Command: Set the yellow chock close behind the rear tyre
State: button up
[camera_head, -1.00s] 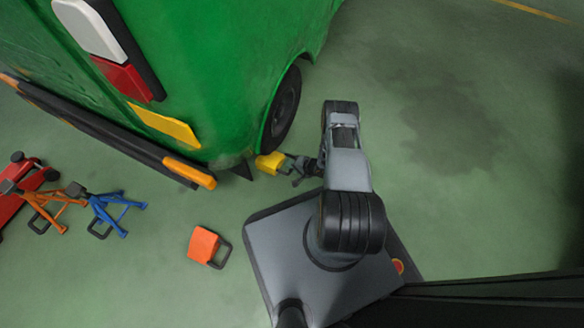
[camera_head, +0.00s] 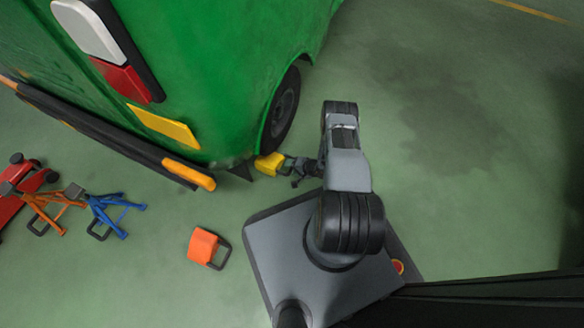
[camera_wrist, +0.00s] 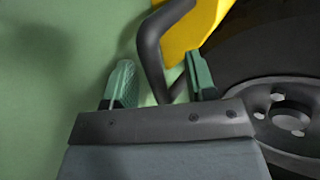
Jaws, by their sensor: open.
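The yellow chock (camera_head: 269,163) sits on the floor behind the green vehicle's rear tyre (camera_head: 285,107), close to its foot. In the wrist view the chock (camera_wrist: 190,28) is at the top, beside the dark tyre (camera_wrist: 265,52) and its grey wheel. Its black handle (camera_wrist: 150,48) reaches down between my fingers. My gripper (camera_head: 292,166) is at the chock's right side in the head view. In the wrist view my gripper (camera_wrist: 161,82) is open, one green finger on each side of the handle. The exact gap between chock and tyre is hard to see.
An orange chock (camera_head: 203,245) with a dark handle lies on the floor left of my base. Blue (camera_head: 112,208) and orange (camera_head: 50,207) stands and a red jack (camera_head: 12,188) are farther left. The vehicle's bumper (camera_head: 100,138) overhangs nearby. The floor to the right is clear.

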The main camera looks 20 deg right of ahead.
jog(key=p+v, duration=0.3)
jog(key=v, duration=0.5)
dwell(0.6)
jog(key=shift+s+d+r, duration=0.1)
jog(key=shift+s+d, duration=0.05)
dwell(0.4)
